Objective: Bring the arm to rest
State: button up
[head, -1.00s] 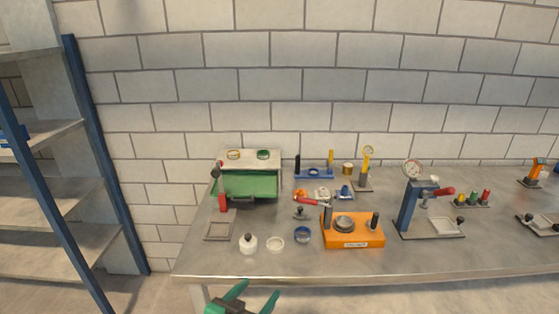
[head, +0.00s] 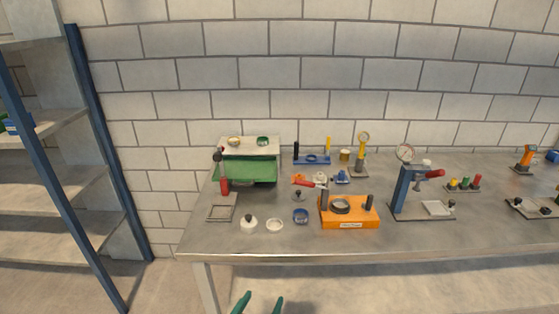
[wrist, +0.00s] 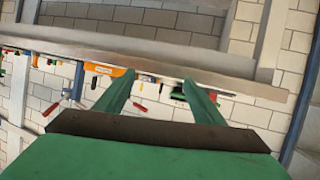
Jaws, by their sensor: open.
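My gripper (head: 260,303) shows at the bottom edge of the head view, in front of and below the workbench's front edge. Only its two green fingertips are visible there. The fingers are apart with nothing between them. In the wrist view the open green fingers (wrist: 160,92) point towards the bench, which appears upside down. The workbench (head: 330,246) stands beyond the gripper and the gripper is clear of it. The rest of my arm is out of the head view.
The bench holds a green-fronted box (head: 247,168), an orange fixture (head: 349,222), a blue press (head: 402,190) and several small parts. A blue-posted shelf rack (head: 92,140) stands at the left. The floor before the bench looks clear.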

jog(key=s+d+f+n+y, duration=0.1)
jog(key=s+f+n+y, duration=0.1)
jog(key=s+f, duration=0.45)
jog(key=s+d+f+n+y, duration=0.15)
jog(key=s+f, duration=0.25)
jog(key=s, duration=0.5)
jog(key=s+d+r+t, duration=0.1)
jog(key=s+r, duration=0.1)
jog(key=s, duration=0.7)
jog(key=s+d+r+m+t, duration=0.1)
jog(key=s+r, duration=0.2)
jog(key=s, duration=0.7)
jog(key=shift+s+r, duration=0.2)
jog(key=shift+s, duration=0.05)
